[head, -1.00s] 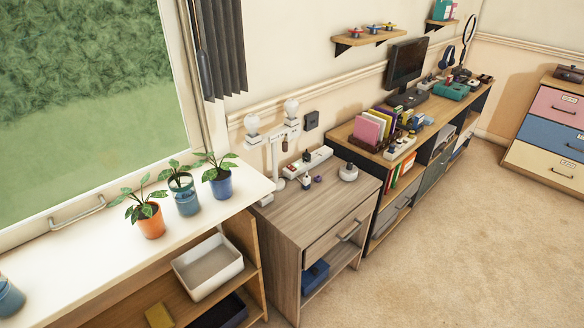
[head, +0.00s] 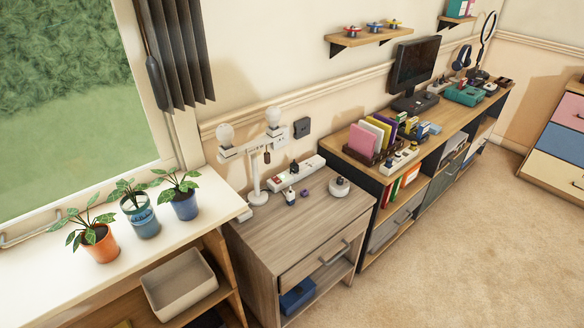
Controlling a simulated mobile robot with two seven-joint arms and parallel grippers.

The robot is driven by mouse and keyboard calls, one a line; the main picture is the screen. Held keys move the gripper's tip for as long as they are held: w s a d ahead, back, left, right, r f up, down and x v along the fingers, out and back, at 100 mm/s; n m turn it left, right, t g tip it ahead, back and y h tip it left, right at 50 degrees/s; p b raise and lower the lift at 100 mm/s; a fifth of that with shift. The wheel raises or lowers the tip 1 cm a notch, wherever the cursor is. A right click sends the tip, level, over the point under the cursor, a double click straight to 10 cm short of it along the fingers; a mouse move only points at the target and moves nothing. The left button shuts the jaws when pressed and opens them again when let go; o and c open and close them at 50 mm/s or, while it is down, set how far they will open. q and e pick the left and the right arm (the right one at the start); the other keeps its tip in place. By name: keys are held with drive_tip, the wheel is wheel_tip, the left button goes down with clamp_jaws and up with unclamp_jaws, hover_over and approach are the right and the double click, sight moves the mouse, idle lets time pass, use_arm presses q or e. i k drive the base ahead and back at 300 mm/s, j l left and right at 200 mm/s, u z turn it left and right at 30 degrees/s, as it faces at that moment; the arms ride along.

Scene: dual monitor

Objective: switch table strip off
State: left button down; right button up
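A white power strip (head: 308,170) lies on top of the small wooden cabinet (head: 262,240), near the wall. A small reddish spot shows at its near left end; whether it is lit or which way a switch lies is too small to tell. A second white strip (head: 399,161) lies on the front of the long desk (head: 446,124), beside the file rack. Neither of my grippers is in view.
A white two-bulb lamp (head: 256,170) stands left of the strip. Potted plants (head: 140,217) stand on the window-side shelf. Carpet (head: 440,260) is clear in front.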

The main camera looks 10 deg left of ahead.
sight(275, 179)
drive_tip(key=i+l, duration=1.3)
drive_tip(key=l+z, duration=0.05)
drive_tip(key=l, duration=0.1)
